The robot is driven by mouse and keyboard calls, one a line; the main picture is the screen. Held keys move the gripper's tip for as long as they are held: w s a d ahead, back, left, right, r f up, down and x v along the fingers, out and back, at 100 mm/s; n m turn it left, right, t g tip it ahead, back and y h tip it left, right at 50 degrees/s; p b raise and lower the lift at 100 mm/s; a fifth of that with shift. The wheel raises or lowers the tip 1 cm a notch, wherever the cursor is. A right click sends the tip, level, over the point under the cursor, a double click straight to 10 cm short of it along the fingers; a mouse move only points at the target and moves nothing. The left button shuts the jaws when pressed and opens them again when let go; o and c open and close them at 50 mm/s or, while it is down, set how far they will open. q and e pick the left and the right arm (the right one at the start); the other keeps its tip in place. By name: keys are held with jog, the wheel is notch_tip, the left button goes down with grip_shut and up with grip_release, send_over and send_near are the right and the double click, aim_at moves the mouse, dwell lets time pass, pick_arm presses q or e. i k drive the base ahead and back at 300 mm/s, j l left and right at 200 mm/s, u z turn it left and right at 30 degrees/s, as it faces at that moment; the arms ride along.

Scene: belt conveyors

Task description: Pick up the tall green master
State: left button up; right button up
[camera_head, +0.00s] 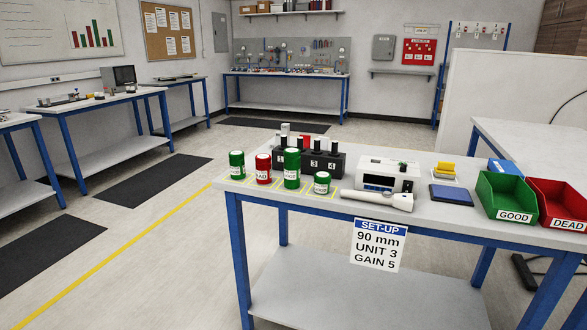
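Several labelled cylinders stand upright near the left end of the table. The tallest is a green cylinder (291,168) with a white label. A middle-height green cylinder (236,165) stands at the far left. A red cylinder (263,169) stands between these two, and a short green cylinder (322,183) stands right of the tall one. The tall green cylinder partly covers a black block behind it. Neither of my grippers is in view.
A black numbered block (333,164) holds upright pieces behind the cylinders. A white handheld device (377,199) lies at the front edge before a white instrument (386,174). A green GOOD bin (505,198) and red DEAD bin (560,205) stand right. Open floor lies left.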

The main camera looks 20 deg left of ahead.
aim_at(292, 159)
jog(key=i+j+z, duration=0.2)
jog(key=i+j, duration=0.2)
jog(key=j, duration=0.25)
jog(key=i+j, duration=0.2)
jog(key=j, duration=0.15)
jog(key=z, duration=0.05)
